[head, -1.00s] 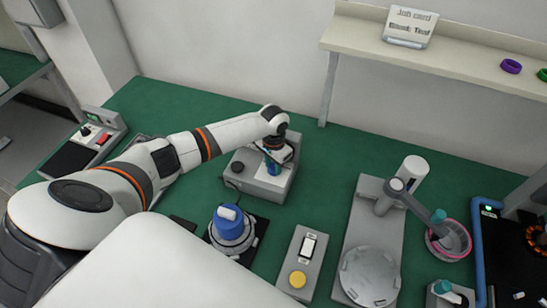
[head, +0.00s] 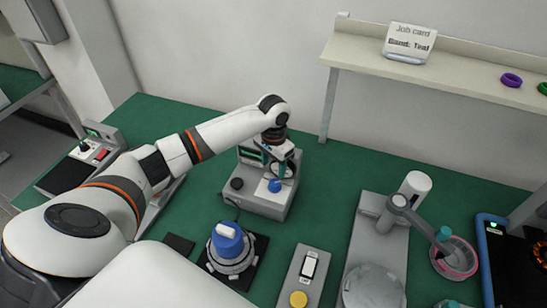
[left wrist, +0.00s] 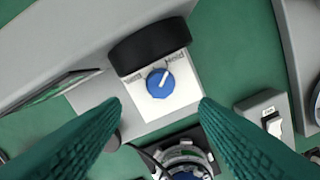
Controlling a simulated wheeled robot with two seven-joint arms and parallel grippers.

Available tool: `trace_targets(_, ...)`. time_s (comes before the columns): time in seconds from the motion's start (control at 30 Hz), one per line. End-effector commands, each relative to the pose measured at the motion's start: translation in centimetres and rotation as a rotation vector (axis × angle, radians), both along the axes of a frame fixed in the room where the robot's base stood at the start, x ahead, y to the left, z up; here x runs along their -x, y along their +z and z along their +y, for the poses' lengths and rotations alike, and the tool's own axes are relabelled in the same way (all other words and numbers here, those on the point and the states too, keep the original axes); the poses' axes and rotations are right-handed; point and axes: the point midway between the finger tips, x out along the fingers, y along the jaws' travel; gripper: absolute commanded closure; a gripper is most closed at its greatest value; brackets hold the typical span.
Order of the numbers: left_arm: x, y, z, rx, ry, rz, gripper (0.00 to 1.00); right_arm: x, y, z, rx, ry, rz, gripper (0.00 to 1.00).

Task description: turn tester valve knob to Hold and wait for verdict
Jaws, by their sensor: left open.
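The tester (head: 262,203) is a grey box at the middle of the green bench, with a blue valve knob (head: 275,186) on top. In the left wrist view the blue knob (left wrist: 160,83) sits on a white plate; its white pointer slants up and right, toward the "Hold" label (left wrist: 175,56). The left label is too blurred to read surely. My left gripper (head: 282,166) is open above the knob, its teal fingers (left wrist: 160,103) apart on both sides and not touching it. The tester's display is partly hidden by my wrist. My right gripper is out of view.
A blue-capped motor part (head: 228,240) sits in a dark fixture in front of the tester. A grey box with a yellow button (head: 299,299) and a grey press stand (head: 375,250) are to the right. A shelf (head: 440,75) with a job card (head: 409,42) runs behind.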

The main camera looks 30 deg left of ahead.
Motion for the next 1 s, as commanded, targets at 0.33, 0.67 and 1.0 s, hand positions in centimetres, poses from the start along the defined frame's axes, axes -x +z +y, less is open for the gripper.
trace_targets(0.33,0.0,4.1,0.0,0.000,0.000,-0.001,0.45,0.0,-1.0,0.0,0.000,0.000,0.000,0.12)
trace_targets(0.67,0.0,4.2,0.0,0.000,0.000,0.001,0.45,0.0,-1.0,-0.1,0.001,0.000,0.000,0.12)
trace_targets(1.0,0.0,4.2,0.0,0.000,0.000,0.001,0.45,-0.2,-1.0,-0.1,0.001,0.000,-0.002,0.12)
